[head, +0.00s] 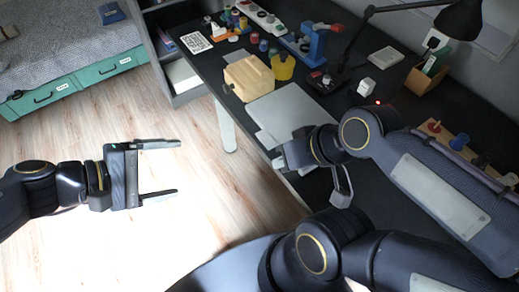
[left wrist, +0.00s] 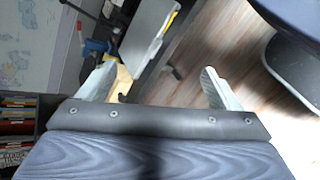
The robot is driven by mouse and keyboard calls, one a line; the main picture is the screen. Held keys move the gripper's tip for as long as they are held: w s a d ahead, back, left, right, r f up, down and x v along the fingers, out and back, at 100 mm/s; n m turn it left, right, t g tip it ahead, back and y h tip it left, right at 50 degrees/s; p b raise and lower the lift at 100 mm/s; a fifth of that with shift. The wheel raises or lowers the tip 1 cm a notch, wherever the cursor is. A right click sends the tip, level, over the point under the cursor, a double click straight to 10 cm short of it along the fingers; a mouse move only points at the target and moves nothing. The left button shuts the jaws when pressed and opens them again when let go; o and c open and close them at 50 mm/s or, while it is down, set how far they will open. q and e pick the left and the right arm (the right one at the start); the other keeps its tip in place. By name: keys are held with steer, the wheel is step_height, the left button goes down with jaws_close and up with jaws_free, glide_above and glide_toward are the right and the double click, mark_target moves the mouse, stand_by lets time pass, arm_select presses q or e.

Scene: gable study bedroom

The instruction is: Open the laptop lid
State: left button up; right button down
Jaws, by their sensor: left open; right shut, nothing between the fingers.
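The laptop (head: 290,112) is a flat grey slab on the dark desk, and its lid looks shut. A grey slab that looks like it also shows in the left wrist view (left wrist: 148,35). My right gripper (head: 276,158) is shut and empty at the laptop's near edge, above the desk's front edge. I cannot tell whether it touches the laptop, and the arm hides part of that side. My left gripper (head: 177,167) is open and empty over the floor, left of the desk; its two fingers show apart in the left wrist view (left wrist: 160,88).
A blue device (head: 310,42), a black lamp (head: 458,20) and a wooden organiser (head: 424,82) are farther back. The floor (head: 185,235) around my left gripper is clear.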

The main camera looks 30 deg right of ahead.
arm_select(q)
steer(key=w+d+f+n+h+b, duration=0.2)
steer(key=d+f+n+b, duration=0.1)
steer(key=d+f, duration=0.25)
steer(key=w+d+f+n+h+b, duration=0.2)
steer(key=w+d+f+n+b, duration=0.1)
steer(key=d+f, duration=0.25)
steer(key=n+t+h+b, duration=0.1)
steer(key=n+h+b, duration=0.1)
steer(key=n+b, duration=0.35)
glide_toward(261, 142)
steer(key=d+n+p, duration=0.2)
steer(key=d, duration=0.8)
steer(key=shift+w+r+b, duration=0.15)
steer(key=shift+r+b, duration=0.05)
steer(key=shift+b, duration=0.15)
arm_select(e)
step_height(261, 142, down, 12)
arm_select(q)
steer(key=shift+c, duration=0.4)
